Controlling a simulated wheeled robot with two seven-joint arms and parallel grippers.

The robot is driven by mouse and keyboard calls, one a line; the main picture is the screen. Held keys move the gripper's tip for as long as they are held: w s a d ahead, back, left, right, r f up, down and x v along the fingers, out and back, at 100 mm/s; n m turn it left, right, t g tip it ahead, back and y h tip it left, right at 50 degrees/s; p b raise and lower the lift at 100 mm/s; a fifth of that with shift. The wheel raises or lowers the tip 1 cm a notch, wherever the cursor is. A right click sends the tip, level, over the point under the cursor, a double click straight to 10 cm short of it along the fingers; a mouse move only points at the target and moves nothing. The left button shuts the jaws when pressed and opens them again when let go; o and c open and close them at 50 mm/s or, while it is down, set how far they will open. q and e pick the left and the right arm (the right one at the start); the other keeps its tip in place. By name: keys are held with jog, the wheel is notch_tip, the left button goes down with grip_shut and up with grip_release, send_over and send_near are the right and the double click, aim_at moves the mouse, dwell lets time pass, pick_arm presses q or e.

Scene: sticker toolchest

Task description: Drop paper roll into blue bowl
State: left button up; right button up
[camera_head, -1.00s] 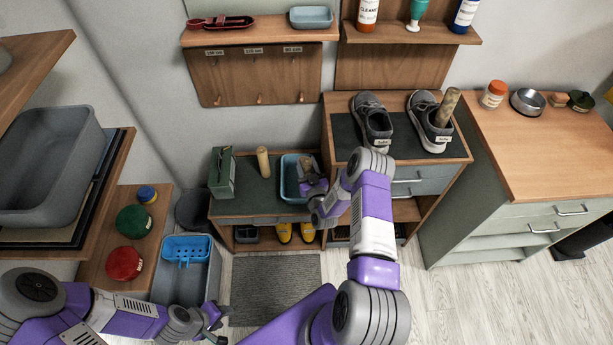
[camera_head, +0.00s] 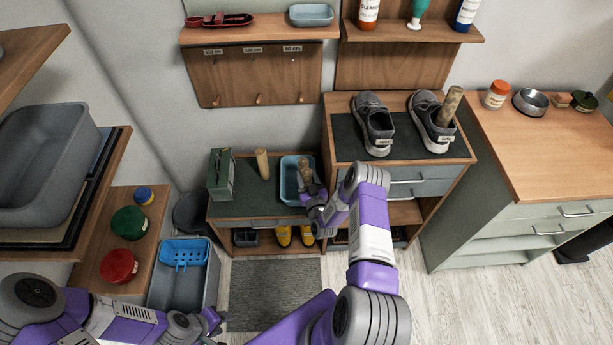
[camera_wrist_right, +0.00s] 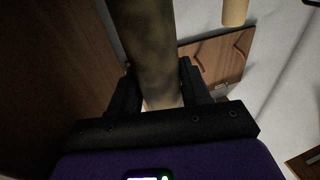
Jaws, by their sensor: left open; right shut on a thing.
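My right gripper (camera_head: 314,193) is shut on a brown paper roll (camera_head: 305,172), which stands up from the jaws. In the head view the roll overlaps the right side of the blue bowl (camera_head: 287,183) on the low cabinet; I cannot tell its height above the bowl. The right wrist view shows the mottled roll (camera_wrist_right: 147,45) between the two fingers. A second, paler roll (camera_head: 262,163) stands on the cabinet left of the bowl. A third roll (camera_head: 449,106) leans in the right shoe. My left gripper (camera_head: 214,321) is open and empty, low at the left.
A green box (camera_head: 221,175) stands at the cabinet's left. Grey shoes (camera_head: 374,125) stand on the taller cabinet to the right. A grey crate with a blue basket (camera_head: 184,253) and lidded jars (camera_head: 129,223) are at the left. The floor mat (camera_head: 270,292) is clear.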

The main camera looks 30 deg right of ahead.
jog(key=shift+f, duration=0.2)
jog(key=o, duration=1.3)
jog(key=shift+r, duration=0.1)
